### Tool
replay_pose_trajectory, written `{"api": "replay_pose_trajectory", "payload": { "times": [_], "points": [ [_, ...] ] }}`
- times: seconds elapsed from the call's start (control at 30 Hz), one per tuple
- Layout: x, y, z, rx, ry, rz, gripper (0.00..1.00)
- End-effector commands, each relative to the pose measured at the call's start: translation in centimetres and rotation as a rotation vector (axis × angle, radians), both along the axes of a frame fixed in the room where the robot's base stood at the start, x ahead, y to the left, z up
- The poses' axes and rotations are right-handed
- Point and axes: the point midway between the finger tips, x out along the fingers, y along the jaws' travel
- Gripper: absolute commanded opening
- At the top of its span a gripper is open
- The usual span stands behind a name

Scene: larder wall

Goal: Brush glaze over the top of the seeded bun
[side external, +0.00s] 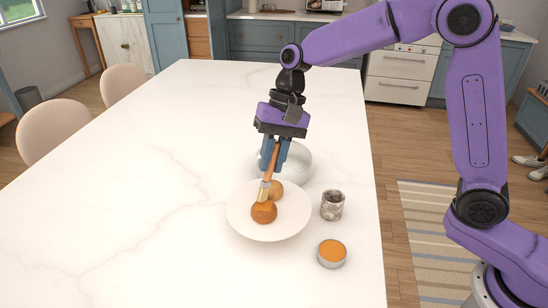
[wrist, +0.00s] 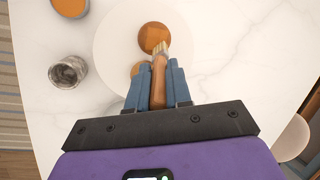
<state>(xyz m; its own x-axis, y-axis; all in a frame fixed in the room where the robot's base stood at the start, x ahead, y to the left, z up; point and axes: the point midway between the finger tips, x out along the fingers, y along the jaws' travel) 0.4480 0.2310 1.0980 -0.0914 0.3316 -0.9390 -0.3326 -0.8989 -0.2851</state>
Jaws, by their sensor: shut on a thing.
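My gripper (side external: 272,165) is shut on the wooden handle of a brush (side external: 266,183), which points down with pale bristles at its lower end. The bristle tip meets the upper part of a dark orange-brown bun (side external: 264,213) in the side view; in the wrist view the bristles (wrist: 160,48) overlap the near edge of this bun (wrist: 153,36). A second, paler bun (side external: 277,188) sits behind it, partly hidden by the brush. Both buns rest on a white plate (side external: 240,213). I cannot make out seeds on either bun. A round tin of orange glaze (side external: 331,252) stands at the front right.
A marbled cup (side external: 332,205) stands right of the plate, close to the table's right edge. A whitish bowl (side external: 298,163) is behind the plate, partly hidden by my gripper. The white marble table (side external: 130,200) is clear to the left. Two chairs (side external: 55,130) stand along its left side.

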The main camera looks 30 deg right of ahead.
Motion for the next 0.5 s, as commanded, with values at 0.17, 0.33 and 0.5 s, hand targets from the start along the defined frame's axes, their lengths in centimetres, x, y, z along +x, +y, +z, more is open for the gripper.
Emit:
{"api": "replay_pose_trajectory", "payload": {
  "times": [0.17, 0.33, 0.5],
  "points": [
    [0.1, 0.0, 1.4, 0.002, -0.003, 0.0, 0.0],
    [0.1, 0.0, 2.9, 0.001, -0.003, 0.001, 0.0],
    [0.0, 0.0, 4.3, 0.001, -0.004, 0.0, 0.0]
  ]
}}
